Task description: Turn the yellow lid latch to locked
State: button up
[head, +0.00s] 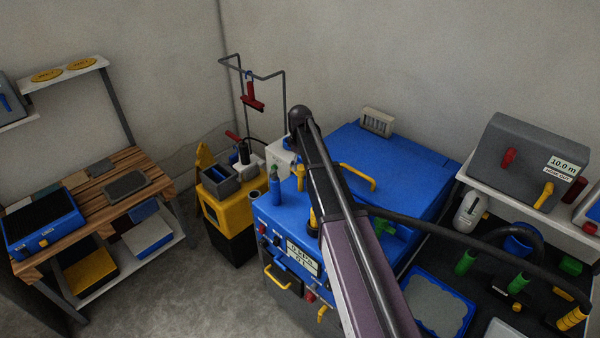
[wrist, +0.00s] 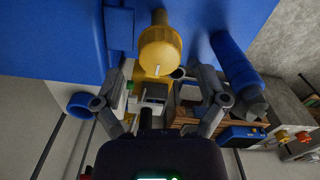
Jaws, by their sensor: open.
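The yellow lid latch (wrist: 160,48) shows in the wrist view as a round ribbed knob with a white mark, against a blue surface. A small yellow piece (head: 313,213) beside my arm in the head view may be the same latch; I cannot tell. My gripper (wrist: 162,82) is open and empty. Its two fingers stand apart to the left and right of the knob, a little below it in the picture. Contact with the knob cannot be seen. In the head view my arm hides the gripper.
The blue lid (head: 390,160) bears a yellow handle (head: 358,177). A blue bottle (head: 275,190) stands on the blue top, left of my arm. In the wrist view a blue cylinder (wrist: 234,62) lies close right of the knob. A wooden bench (head: 115,195) stands at left.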

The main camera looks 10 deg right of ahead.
jog(key=shift+f+b, duration=0.95)
jog(key=shift+f, duration=0.25)
jog(key=c, duration=1.1)
